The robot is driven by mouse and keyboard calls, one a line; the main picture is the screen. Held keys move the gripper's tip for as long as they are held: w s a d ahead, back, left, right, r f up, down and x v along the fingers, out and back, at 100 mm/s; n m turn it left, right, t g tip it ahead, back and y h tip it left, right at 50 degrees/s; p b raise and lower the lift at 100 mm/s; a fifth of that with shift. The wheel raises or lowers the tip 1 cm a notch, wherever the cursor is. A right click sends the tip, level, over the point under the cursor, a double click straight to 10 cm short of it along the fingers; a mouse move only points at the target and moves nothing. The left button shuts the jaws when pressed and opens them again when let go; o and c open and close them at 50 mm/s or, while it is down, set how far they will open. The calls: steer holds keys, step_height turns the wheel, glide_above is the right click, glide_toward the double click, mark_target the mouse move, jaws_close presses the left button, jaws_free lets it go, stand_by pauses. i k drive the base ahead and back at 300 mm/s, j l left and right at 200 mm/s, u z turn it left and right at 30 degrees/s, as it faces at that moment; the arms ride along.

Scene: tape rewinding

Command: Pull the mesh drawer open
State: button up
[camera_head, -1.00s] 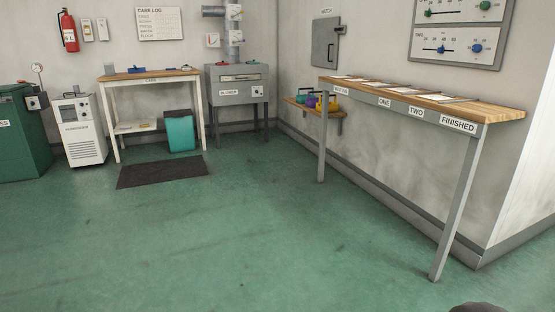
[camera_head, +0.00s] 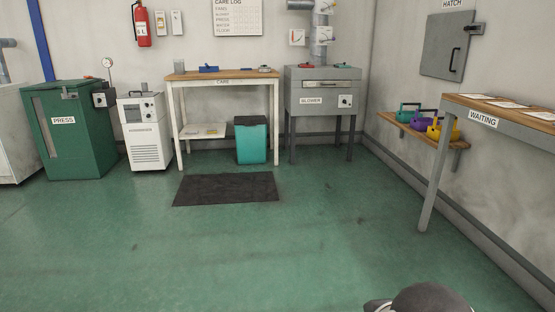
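The grey blower cabinet (camera_head: 302,112) stands on dark legs against the back wall, right of the care table. A pale horizontal bar or slot (camera_head: 324,85) runs across its upper front; it looks shut, but I cannot tell whether it is the mesh drawer's handle. No mesh shows at this distance. A dark rounded part of my own body shows at the bottom right edge. My gripper's fingers are not in view.
A black mat (camera_head: 226,190) lies before the care table (camera_head: 224,77), with a teal bin (camera_head: 251,143) under it. The green press (camera_head: 78,140) and a white machine (camera_head: 145,135) stand left. The waiting table (camera_head: 470,107) and a shelf (camera_head: 412,130) are right. The middle floor is clear.

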mark_target(330, 83)
steer(key=i, duration=1.5)
steer(key=i+j, duration=0.1)
steer(key=i, duration=1.4)
steer(key=i+z, duration=0.1)
steer(key=i, duration=1.35)
